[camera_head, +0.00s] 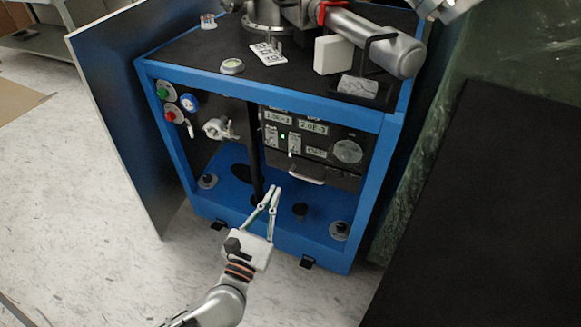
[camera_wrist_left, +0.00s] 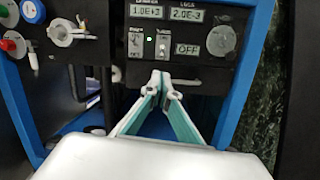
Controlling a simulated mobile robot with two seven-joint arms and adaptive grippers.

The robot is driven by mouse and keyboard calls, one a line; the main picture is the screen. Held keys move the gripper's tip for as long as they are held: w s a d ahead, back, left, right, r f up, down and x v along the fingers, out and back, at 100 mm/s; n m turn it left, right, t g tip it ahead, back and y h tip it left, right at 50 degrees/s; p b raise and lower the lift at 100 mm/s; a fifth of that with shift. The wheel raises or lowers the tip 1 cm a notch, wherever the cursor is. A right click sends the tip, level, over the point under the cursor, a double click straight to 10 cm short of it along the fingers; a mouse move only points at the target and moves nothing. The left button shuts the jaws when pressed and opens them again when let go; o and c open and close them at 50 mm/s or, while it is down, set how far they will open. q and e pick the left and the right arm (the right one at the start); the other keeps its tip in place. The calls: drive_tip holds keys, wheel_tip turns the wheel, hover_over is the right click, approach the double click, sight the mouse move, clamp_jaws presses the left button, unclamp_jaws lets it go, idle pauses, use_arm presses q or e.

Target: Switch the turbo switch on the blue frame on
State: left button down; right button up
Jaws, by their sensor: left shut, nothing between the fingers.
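The blue frame (camera_head: 262,83) stands ahead of me and holds a black control panel (camera_head: 340,173). The panel carries two small toggle switches; the right one (camera_head: 294,142), beside a small display, looks like the turbo switch. My right gripper does not show.
A handle (camera_head: 307,176) sticks out under the switches, close to my left fingertips. A round knob (camera_head: 348,151) is at the panel's right. A valve (camera_head: 219,129) and coloured buttons (camera_head: 164,92) are at the left. An open side panel (camera_head: 125,110) stands left of the frame.

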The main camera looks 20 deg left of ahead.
sight(291, 152)
use_arm(q)
drive_tip(key=shift+w+r, duration=0.1)
drive_tip(key=shift+w+r+b, duration=0.15)
drive_tip(key=shift+w+r, duration=0.15)
drive_tip(key=shift+w, duration=1.3)
drive_tip(key=shift+w+r+b, duration=0.1)
drive_tip(key=shift+w+r, duration=0.2)
drive_tip(key=shift+w, duration=1.3)
drive_tip(key=shift+w+r+b, duration=0.15)
drive_tip(key=shift+w+r, duration=0.15)
drive_tip(key=shift+w, duration=1.3)
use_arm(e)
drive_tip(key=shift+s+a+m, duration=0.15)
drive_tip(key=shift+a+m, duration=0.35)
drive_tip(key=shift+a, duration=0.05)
